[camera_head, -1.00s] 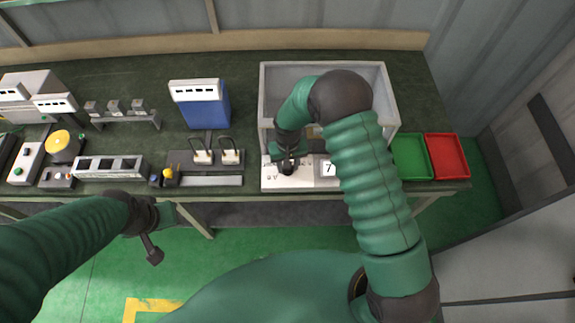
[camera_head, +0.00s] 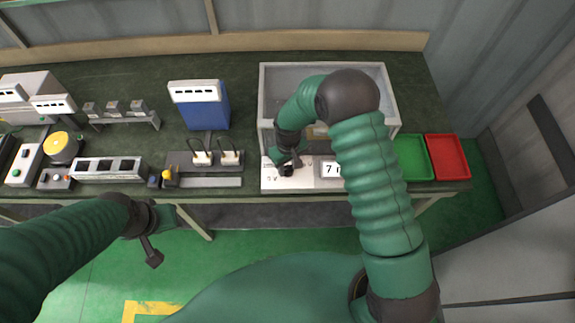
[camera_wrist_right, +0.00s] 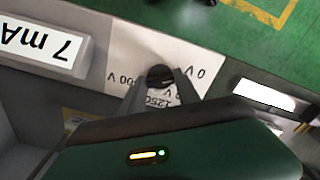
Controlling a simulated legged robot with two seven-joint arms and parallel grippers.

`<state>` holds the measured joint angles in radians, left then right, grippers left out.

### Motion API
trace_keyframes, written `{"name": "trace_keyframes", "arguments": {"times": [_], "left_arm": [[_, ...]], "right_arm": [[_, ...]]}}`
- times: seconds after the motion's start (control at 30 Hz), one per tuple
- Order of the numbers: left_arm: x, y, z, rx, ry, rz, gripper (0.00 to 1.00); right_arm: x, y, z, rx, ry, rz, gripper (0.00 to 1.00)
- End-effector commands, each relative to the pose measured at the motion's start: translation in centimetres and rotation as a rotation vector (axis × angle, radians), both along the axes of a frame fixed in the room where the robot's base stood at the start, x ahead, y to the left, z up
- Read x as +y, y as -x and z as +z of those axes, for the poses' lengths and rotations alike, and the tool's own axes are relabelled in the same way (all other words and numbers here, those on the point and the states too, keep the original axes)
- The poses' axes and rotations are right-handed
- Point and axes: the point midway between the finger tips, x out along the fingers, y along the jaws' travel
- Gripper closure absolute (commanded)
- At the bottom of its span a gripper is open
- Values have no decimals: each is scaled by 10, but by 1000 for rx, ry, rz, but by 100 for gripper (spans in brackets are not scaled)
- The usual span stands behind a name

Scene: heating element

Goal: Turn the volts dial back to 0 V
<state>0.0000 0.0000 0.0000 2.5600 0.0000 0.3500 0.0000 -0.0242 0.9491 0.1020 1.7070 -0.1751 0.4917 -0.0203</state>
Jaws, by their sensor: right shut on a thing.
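The volts dial (camera_wrist_right: 160,76) is a small black knob on a white panel (camera_wrist_right: 135,45) with printed volt marks, including "0 V". In the right wrist view my right gripper (camera_wrist_right: 162,84) has its fingers on both sides of the knob, shut on it. In the head view my right gripper (camera_head: 286,169) is at the panel's front edge and mostly hides the dial. A display (camera_head: 331,169) beside it begins with 7; in the wrist view the display (camera_wrist_right: 42,46) reads "7 mA". My left gripper (camera_head: 152,258) hangs in front of the bench, away from the dial; its jaw state is unclear.
A clear-walled box (camera_head: 391,92) stands behind the panel. A green tray (camera_head: 413,158) and a red tray (camera_head: 447,156) lie to the right. A blue meter (camera_head: 199,105) and a socket strip (camera_head: 205,181) stand to the left.

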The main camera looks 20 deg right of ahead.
Motion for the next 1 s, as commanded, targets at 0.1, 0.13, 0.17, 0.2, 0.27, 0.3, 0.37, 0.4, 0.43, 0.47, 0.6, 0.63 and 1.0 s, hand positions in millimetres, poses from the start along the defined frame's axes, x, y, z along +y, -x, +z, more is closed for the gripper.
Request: {"name": "trace_keyframes", "arguments": {"times": [0.1,0.13,0.17,0.2,0.27,0.3,0.37,0.4,0.43,0.47,0.6,0.63,1.0], "left_arm": [[0,0,0,0,0,0,64],[0,0,0,0,0,0,64],[0,0,0,0,0,0,64],[0,0,0,0,0,0,64],[0,0,0,0,0,0,64],[0,0,0,0,0,0,64],[0,0,0,0,0,0,64],[0,0,0,0,0,0,64],[0,0,0,0,0,0,64],[0,0,0,0,0,0,64],[0,0,0,0,0,0,64],[0,0,-1,0,0,0,64],[0,0,-15,0,0,0,64]], "right_arm": [[-1,2,-1,7,2,2,100],[-1,2,-1,7,2,3,61],[-1,2,-1,7,2,2,57],[-1,2,0,7,2,2,51],[0,2,0,6,2,2,44],[-1,2,0,5,1,1,40],[0,1,0,4,1,1,40],[0,1,0,4,1,1,40],[0,1,0,4,1,1,40],[0,0,0,4,1,1,40],[0,0,1,2,1,0,40],[0,0,2,2,1,0,40],[0,-2,90,-5,1,0,40]]}}
